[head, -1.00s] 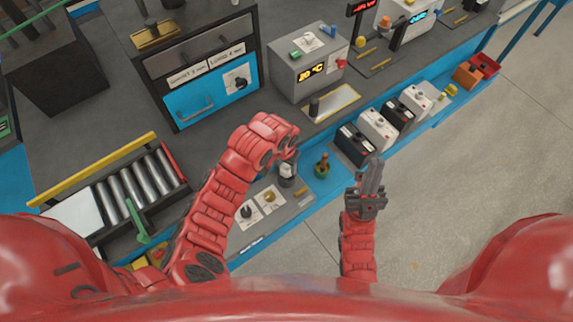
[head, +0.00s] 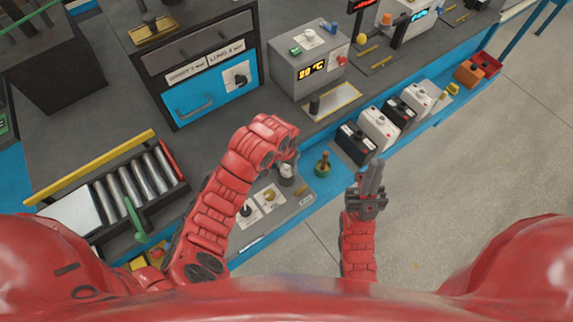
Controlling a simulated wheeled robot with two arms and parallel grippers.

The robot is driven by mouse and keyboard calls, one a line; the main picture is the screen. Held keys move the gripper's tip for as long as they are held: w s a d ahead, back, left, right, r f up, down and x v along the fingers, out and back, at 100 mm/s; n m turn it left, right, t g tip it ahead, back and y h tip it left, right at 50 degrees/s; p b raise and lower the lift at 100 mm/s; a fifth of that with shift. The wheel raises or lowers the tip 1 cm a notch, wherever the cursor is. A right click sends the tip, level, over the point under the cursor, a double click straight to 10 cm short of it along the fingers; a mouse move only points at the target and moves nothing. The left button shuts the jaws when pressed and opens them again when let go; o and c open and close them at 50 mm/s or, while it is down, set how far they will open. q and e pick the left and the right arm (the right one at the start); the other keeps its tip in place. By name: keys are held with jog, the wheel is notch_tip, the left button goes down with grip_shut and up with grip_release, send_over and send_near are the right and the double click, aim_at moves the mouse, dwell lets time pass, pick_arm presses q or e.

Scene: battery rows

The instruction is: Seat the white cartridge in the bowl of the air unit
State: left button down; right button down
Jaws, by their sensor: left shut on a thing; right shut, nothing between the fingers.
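The white cartridge (head: 287,171) shows as a small pale piece under my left gripper (head: 286,158), which is shut on it. The fingers are mostly hidden by my red wrist. The air unit (head: 291,205) is a grey panel at the blue bench edge, with a black knob and a yellow knob on white plates. A dark round part, seemingly its bowl (head: 291,181), is just below the cartridge. I cannot tell whether the cartridge is inside it or above it. My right gripper (head: 374,172) is shut and empty, apart to the right over the floor side.
Several black and white batteries (head: 378,128) line the bench edge. A grey box with a display (head: 309,68) stands behind. A roller tray (head: 125,190) lies to the left.

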aim_at(284, 173)
pick_arm(q)
jog(key=shift+f+b, duration=0.4)
jog(key=shift+f, duration=0.2)
jog(key=shift+c, duration=1.2)
grip_release()
jog(key=shift+r, duration=0.1)
jog(key=shift+w+r, duration=0.1)
jog(key=shift+r, duration=0.4)
notch_tip(284, 173, up, 16)
jog(key=s+p, duration=0.2)
jog(key=p, duration=0.2)
jog(key=shift+a, duration=0.4)
